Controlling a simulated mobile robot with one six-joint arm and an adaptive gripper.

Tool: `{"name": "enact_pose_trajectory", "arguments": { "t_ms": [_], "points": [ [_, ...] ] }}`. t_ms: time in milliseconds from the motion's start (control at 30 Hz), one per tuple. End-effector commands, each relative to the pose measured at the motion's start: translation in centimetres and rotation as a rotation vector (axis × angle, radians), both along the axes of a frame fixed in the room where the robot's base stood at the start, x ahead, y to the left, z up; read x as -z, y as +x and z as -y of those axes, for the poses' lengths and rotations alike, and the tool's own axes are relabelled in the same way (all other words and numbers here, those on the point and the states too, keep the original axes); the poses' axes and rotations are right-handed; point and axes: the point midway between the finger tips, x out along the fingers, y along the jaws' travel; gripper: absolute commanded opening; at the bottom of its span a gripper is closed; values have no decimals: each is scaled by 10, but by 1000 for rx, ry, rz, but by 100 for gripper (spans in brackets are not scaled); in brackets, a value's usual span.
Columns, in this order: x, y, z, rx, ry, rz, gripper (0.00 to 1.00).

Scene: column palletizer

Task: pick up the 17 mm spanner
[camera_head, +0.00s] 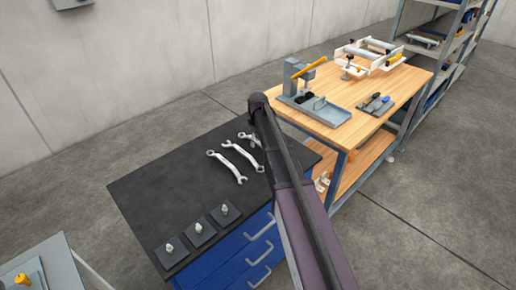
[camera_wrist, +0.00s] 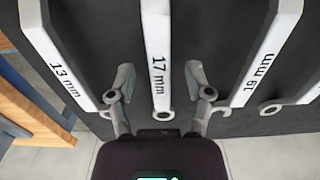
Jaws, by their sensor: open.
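The 17 mm spanner (camera_wrist: 158,45) is a pale bar with a black label, running up the middle of the wrist view, with a small ring at its near end. My gripper (camera_wrist: 160,80) is open, one finger on each side of this spanner, with gaps between. How high the fingers are above it I cannot tell. In the head view several spanners (camera_head: 228,168) lie side by side on the dark bench top (camera_head: 150,190).
The 13 mm spanner (camera_wrist: 62,60) lies left and the 19 mm spanner (camera_wrist: 262,60) right in the wrist view, close outside the fingers. Another spanner edge shows far right. Three small square plates (camera_head: 198,232) with fittings sit near the bench front. A wooden workbench (camera_head: 350,110) stands beyond.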

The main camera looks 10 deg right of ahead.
Motion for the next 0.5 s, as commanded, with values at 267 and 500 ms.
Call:
{"name": "enact_pose_trajectory", "arguments": {
  "t_ms": [267, 500],
  "points": [
    [10, 0, 0, 0, 0, 0, 66],
    [9, 0, 0, 0, 0, 0, 66]
  ]
}}
